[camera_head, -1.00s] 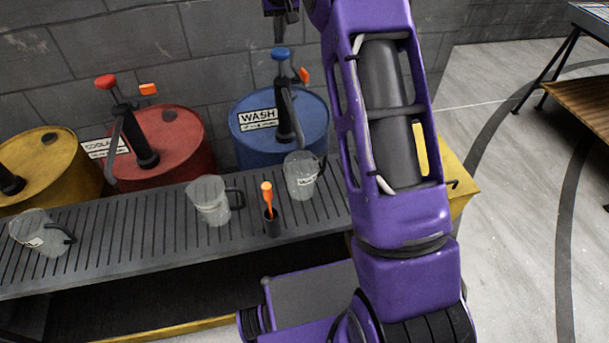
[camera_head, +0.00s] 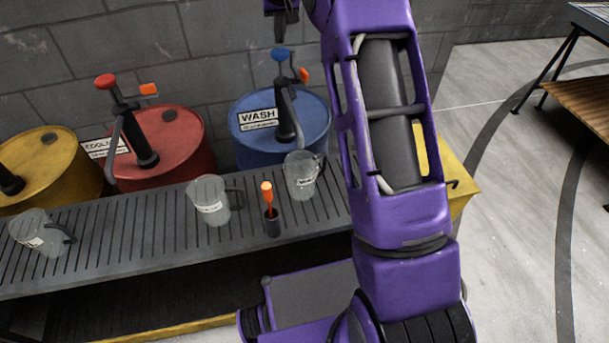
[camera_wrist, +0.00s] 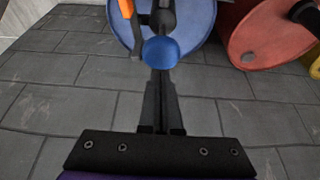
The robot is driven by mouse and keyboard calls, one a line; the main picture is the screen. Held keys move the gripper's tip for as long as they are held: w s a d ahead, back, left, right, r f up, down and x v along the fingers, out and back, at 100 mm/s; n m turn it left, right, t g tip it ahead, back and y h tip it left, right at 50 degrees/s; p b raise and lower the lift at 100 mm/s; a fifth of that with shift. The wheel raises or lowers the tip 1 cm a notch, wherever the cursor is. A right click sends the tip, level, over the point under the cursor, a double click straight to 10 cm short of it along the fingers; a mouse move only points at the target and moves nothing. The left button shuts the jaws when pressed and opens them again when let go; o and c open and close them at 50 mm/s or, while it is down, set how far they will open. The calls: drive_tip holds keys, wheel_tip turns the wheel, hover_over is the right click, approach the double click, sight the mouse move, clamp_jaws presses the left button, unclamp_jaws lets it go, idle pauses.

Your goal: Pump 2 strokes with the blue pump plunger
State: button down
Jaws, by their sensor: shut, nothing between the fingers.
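The blue pump plunger knob (camera_head: 282,55) tops the black pump on the blue WASH drum (camera_head: 310,113). My gripper (camera_head: 280,42) is shut and empty, pointing down just above the knob. In the wrist view the shut fingertips (camera_wrist: 160,76) reach to the edge of the blue knob (camera_wrist: 160,52) and partly overlap its lower side; I cannot tell whether they touch. The pump's spout comes down toward a clear mug (camera_head: 300,178) on the grated bench in front of the drum.
Red COOLANT (camera_head: 185,140) and yellow (camera_head: 55,160) drums stand to the left. More clear mugs (camera_head: 210,205) (camera_head: 38,235) and an orange-handled tool in a black holder (camera_head: 270,222) are on the bench (camera_head: 130,225). A block wall stands behind. An orange tag (camera_head: 304,74) sits beside the blue pump.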

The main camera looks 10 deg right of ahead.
sight(281, 54)
drive_tip(key=shift+f, duration=0.15)
drive_tip(key=shift+s+f+b, duration=0.1)
drive_tip(key=shift+f+b, duration=1.6)
drive_tip(key=shift+f, duration=1.85)
drive_tip(key=shift+r+p, duration=2.5)
drive_tip(key=shift+r, duration=1.15)
drive_tip(key=shift+f, duration=0.2)
drive_tip(key=shift+f+b, duration=1.85)
drive_tip(key=shift+f, duration=1.55)
